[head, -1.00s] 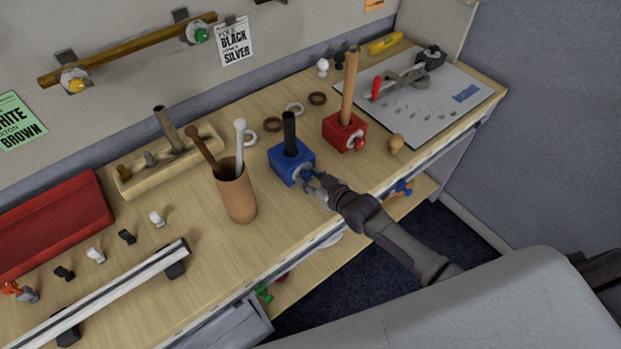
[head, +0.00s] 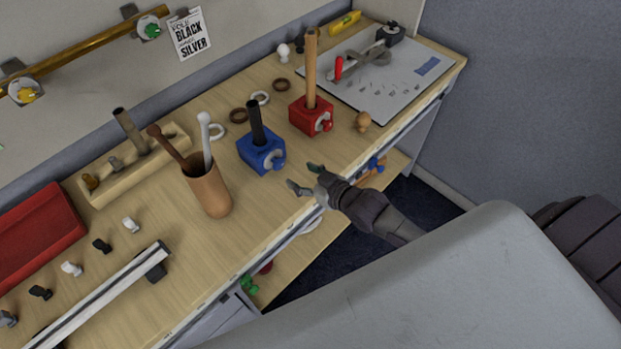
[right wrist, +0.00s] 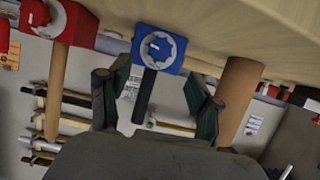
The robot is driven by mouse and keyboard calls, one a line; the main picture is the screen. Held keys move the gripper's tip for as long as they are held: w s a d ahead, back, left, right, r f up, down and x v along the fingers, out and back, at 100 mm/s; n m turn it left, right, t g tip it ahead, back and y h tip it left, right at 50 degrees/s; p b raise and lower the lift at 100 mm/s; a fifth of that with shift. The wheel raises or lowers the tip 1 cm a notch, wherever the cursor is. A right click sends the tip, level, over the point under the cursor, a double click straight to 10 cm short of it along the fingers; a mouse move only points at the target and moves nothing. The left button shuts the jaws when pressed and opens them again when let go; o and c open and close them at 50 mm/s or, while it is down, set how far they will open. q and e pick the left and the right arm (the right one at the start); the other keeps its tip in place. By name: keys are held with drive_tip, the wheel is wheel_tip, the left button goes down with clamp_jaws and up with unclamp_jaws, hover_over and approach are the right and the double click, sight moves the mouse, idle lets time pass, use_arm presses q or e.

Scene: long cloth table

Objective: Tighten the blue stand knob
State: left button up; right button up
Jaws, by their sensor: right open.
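The blue stand (head: 256,155) is a blue block on the table with a dark upright post (head: 255,122). Its blue knob (head: 279,161) sits on the front face against a pale ring. In the right wrist view, the blue stand (right wrist: 178,68) appears upside down, its knob (right wrist: 157,48) facing the camera with a short white mark. My right gripper (head: 304,176) is open and empty, in front of the knob and apart from it. In the right wrist view the open fingers (right wrist: 156,106) frame the stand's post. My left gripper is not in view.
The red stand (head: 305,117) with a wooden post is right of the blue one. A brown cup (head: 208,190) holding two tools is to its left. Several rings lie behind. A wooden knob (head: 362,122) lies near the front edge. The table front before the blue stand is clear.

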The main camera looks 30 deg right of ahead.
drive_tip(key=shift+v, duration=1.4)
